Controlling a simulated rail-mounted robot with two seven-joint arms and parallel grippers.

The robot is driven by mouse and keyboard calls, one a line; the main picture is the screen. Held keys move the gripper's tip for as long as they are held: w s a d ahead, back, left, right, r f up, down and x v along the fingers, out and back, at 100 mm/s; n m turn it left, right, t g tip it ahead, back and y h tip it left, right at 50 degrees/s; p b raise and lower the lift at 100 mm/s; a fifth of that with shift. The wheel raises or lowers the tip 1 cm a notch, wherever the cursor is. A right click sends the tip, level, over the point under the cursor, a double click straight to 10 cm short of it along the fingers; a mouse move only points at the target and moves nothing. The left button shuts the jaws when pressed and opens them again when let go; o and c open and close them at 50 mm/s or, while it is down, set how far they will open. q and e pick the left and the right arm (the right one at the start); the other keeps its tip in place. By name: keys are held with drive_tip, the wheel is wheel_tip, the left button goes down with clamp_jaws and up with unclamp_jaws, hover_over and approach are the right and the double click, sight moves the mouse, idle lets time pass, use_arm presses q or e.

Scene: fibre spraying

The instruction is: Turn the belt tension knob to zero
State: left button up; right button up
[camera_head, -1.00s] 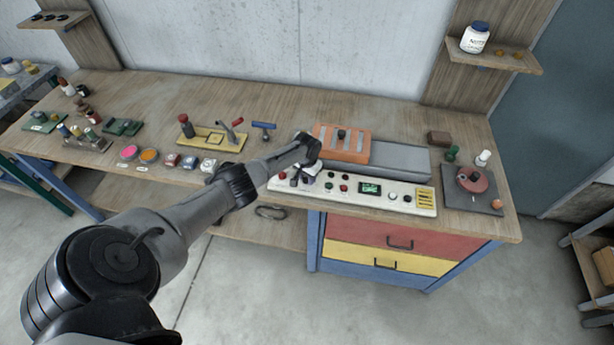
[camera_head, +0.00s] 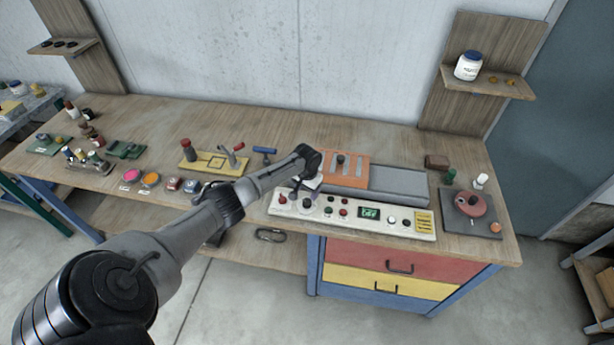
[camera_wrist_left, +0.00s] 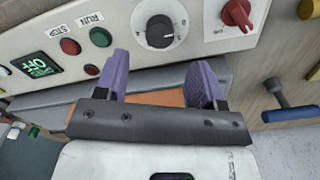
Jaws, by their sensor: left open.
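The control panel (camera_head: 350,211) is a long cream box at the bench's front edge. A black round knob (camera_wrist_left: 160,31) with a white pointer line sits on a scaled dial at the top middle of the left wrist view; it also shows in the head view (camera_head: 306,203). I cannot read which mark its pointer is on. My left gripper (camera_wrist_left: 162,72) has purple fingers, spread apart with nothing between them. The knob lies just beyond the fingertips, roughly in line with the gap. In the head view the left gripper (camera_head: 304,188) is over the panel's left end. My right gripper is not in view.
A red switch (camera_wrist_left: 236,13) is right of the dial. Run and stop buttons (camera_wrist_left: 86,41) and a green display reading OFF (camera_wrist_left: 39,66) are to the left. An orange block (camera_head: 343,169) stands behind the panel. A blue-handled tool (camera_wrist_left: 290,98) lies at right.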

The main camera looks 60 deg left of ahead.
sight(307, 201)
use_arm(q)
wheel_tip(307, 201, up, 7)
drive_tip(key=shift+r, duration=0.2)
idle(0.3)
idle(0.4)
